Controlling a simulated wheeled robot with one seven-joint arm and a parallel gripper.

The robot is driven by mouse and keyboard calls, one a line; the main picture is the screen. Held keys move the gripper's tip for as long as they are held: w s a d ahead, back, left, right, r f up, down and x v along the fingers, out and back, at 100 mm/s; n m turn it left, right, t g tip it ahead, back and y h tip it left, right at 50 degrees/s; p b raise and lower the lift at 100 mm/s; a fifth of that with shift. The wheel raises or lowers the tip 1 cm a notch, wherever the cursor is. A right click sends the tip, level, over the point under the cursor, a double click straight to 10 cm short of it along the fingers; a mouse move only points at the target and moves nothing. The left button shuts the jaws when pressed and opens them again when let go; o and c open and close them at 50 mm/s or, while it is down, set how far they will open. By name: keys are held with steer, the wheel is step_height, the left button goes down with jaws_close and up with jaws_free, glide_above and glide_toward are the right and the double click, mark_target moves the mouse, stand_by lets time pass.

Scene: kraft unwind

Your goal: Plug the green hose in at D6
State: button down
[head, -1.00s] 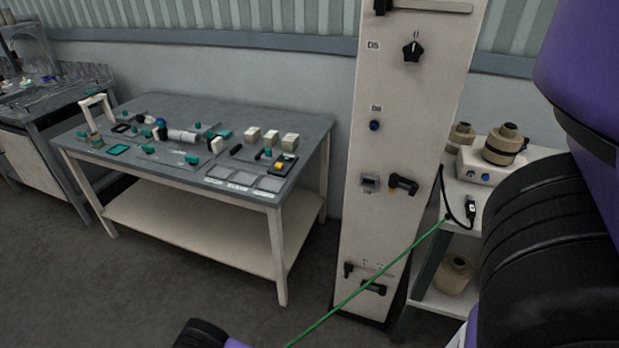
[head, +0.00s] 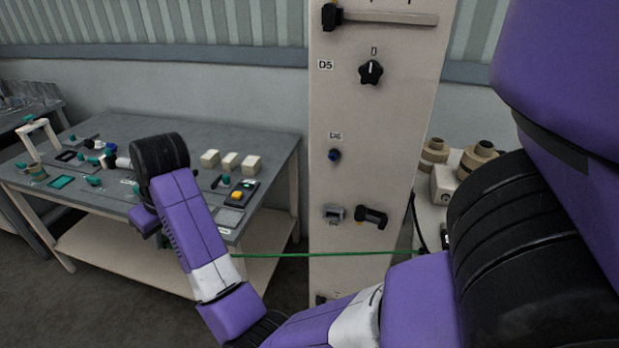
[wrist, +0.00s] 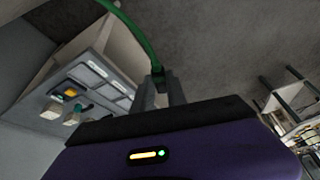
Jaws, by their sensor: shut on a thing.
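The D6 port (head: 335,155) is a small dark blue round fitting on the pale panel (head: 365,110), under its D6 label (head: 335,136). The green hose (head: 320,254) runs nearly level across the panel's front, below D6, from the panel's right side toward my arm. In the wrist view my gripper (wrist: 160,88) is shut on the hose's dark end, and the green hose (wrist: 138,36) curves up and left from it. In the head view my forearm hides the gripper and the held end, which are left of the panel and apart from D6.
A D5 knob (head: 371,72) sits above D6; a grey socket (head: 334,213) and a black handle (head: 371,216) sit below it. The grey workbench (head: 270,160) with several small parts stands left. A side table with brown spools (head: 477,158) stands right.

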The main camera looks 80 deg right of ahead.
steer(key=s+d+r+m+g+h, duration=0.1)
steer(key=s+d+r+m, duration=0.3)
steer(key=d+r, duration=0.5)
steer(key=s+d+r+m+h, duration=0.1)
steer(key=s+d+r+m, duration=0.3)
steer(key=d+r, duration=0.5)
steer(key=s+d+r+m+g+h+p, duration=0.1)
steer(key=s+d+m, duration=0.1)
steer(key=s, duration=0.7)
steer(key=s+d+r+m+g, duration=0.1)
steer(key=s+d+m, duration=0.15)
steer(key=s, duration=0.65)
steer(key=s+a+f+m, duration=0.3)
steer(key=s+a+f, duration=0.4)
steer(key=a+f, duration=0.25)
steer(key=d, duration=0.6)
steer(key=shift+s+d+f+p, duration=0.15)
steer(key=shift+s+f+p, duration=0.15)
steer(key=shift+s+f, duration=0.1)
steer(key=shift+s+d+p, duration=0.1)
steer(key=shift+d+p, duration=0.45)
steer(key=shift+d, duration=0.35)
